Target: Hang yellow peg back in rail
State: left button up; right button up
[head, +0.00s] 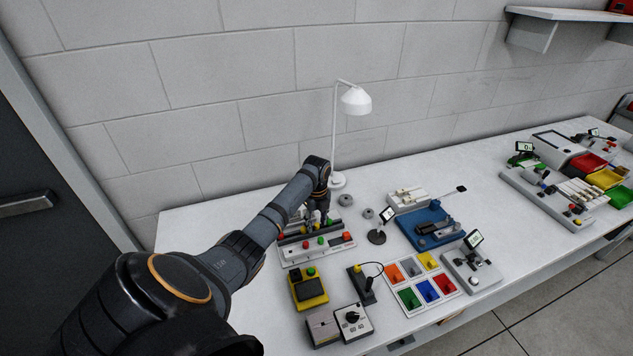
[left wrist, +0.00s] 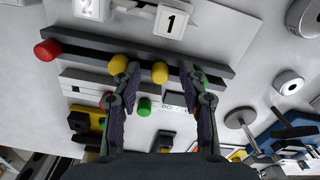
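In the left wrist view a dark rail (left wrist: 85,40) runs across the top. A red peg (left wrist: 47,50) is at its left end, with a yellow peg (left wrist: 118,65) and another yellow peg (left wrist: 160,72) along it. A green peg is partly hidden behind the right finger. My left gripper (left wrist: 160,80) is open, its two fingers apart on either side of the second yellow peg, with gaps on both sides. In the head view my left gripper (head: 318,214) is over the rail area and hides part of it. My right gripper is not in view.
A white block (head: 325,247) with red, green and orange knobs sits in front of the rail. A white lamp (head: 355,101) stands behind. A small stand (head: 377,237), a blue fixture (head: 432,229) and a tray of coloured squares (head: 423,286) are to the right.

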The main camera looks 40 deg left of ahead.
pick_arm(q)
jog(key=shift+r, duration=0.1)
notch_tip(320, 180, up, 12)
dwell(0.5)
dwell(0.6)
